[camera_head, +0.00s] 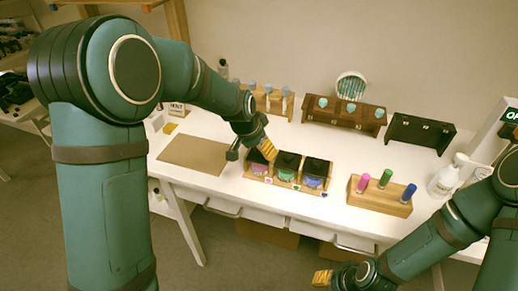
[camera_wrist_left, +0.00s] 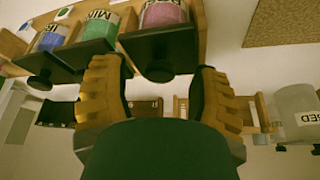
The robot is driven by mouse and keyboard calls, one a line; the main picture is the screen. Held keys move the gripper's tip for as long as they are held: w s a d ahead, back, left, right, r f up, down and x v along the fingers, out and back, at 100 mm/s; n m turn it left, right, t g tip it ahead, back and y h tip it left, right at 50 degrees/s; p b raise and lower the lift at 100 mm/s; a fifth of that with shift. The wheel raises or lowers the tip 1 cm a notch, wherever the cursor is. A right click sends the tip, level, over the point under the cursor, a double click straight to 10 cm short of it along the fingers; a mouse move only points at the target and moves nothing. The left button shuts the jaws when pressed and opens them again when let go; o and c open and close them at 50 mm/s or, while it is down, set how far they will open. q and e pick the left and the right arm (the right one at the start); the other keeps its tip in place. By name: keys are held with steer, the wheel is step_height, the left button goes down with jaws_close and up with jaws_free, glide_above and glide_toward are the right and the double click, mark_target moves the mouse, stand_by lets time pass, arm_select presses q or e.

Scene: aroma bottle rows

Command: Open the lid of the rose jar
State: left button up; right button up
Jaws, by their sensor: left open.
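The rose jar (camera_head: 260,170) with pink contents stands at the left end of a wooden rack. It also shows in the left wrist view (camera_wrist_left: 166,14), its label partly cut off. Its dark lid (camera_wrist_left: 163,48) with a round knob (camera_wrist_left: 160,72) is on the jar. My left gripper (camera_head: 268,150) is at the rose lid. In the left wrist view its open fingers (camera_wrist_left: 160,95) lie on either side of the knob, with visible gaps; I cannot tell the exact depth. My right gripper (camera_head: 322,278) is low at the front, away from the jars, its jaws unclear.
The mint jar (camera_head: 286,174) and the blue iris jar (camera_head: 313,182) stand beside the rose jar, dark lids on. A wooden block (camera_head: 378,198) holds pink, green and blue bottles. A brown board (camera_head: 195,153) lies left. Dark racks (camera_head: 342,115) stand behind.

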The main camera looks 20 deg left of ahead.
arm_select(q)
jaws_close()
stand_by(0.3)
